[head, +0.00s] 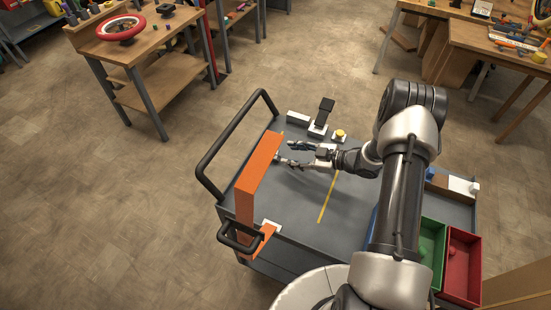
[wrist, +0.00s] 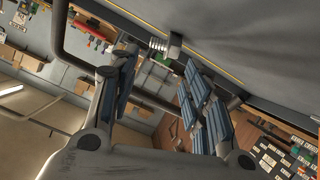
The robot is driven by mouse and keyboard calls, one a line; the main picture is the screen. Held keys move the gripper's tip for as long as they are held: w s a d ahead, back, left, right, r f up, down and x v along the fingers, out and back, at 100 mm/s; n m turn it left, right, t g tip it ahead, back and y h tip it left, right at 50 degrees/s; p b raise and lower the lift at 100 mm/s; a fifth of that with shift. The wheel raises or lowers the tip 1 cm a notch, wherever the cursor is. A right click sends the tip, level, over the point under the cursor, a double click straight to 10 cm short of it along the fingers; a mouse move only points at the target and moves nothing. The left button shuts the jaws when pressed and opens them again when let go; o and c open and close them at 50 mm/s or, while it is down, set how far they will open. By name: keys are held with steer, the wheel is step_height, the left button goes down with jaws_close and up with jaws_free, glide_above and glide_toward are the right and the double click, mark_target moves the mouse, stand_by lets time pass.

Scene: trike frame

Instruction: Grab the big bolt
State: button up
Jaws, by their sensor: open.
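A bolt with a bright threaded shank and a dark grey head (wrist: 174,45) shows in the wrist view. It is close to the cart's grey surface, which fills the top of that view. My gripper (wrist: 160,62) is open and empty, its two blue-padded fingers either side of the line to the bolt. The bolt appears beyond the fingertips, not between the pads. In the head view my gripper (head: 288,154) is low over the cart, pointing left at the orange upright piece (head: 258,172). A small grey part by its fingertips may be the bolt; I cannot tell.
The grey cart (head: 300,210) has a black handle (head: 232,140) at its left. Small blocks and a yellow-topped part (head: 340,135) stand at its back. A green bin (head: 432,245) and a red bin (head: 463,268) are at the right. The cart's middle is mostly clear.

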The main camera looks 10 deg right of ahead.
steer(key=b+x, duration=0.1)
steer(key=x, duration=0.4)
steer(key=shift+w+a+f+b, duration=0.1)
steer(key=shift+a+f+b, duration=0.05)
steer(key=shift+a+b, duration=0.25)
steer(key=shift+c, duration=0.5)
steer(key=c, duration=0.8)
